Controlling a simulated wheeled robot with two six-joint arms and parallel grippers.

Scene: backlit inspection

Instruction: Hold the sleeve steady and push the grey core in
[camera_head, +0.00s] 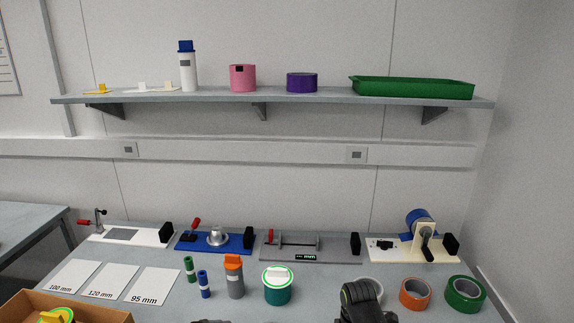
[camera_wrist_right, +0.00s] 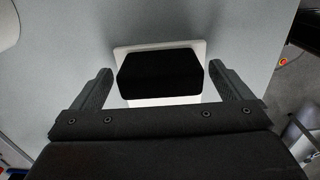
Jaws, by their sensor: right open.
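I cannot make out for sure which thing is the sleeve or the core. A grey cylinder with an orange top (camera_head: 235,278) stands upright on the bench, left of a teal cylinder with a white and green lid (camera_head: 277,285). In the right wrist view, my right gripper (camera_wrist_right: 163,82) is open, its two fingers on either side of a black block (camera_wrist_right: 160,75) on a white base (camera_wrist_right: 185,101), with gaps at both sides. In the head view my right arm shows at the bottom, its fingers hidden. A dark sliver at the bottom edge may be my left arm.
Small green (camera_head: 189,269) and blue (camera_head: 204,284) cylinders stand left of the grey one. Orange (camera_head: 402,293) and green (camera_head: 449,292) rings lie at right. Several fixtures line the back, including a blue one (camera_head: 190,243). A cardboard box (camera_head: 105,311) is at lower left.

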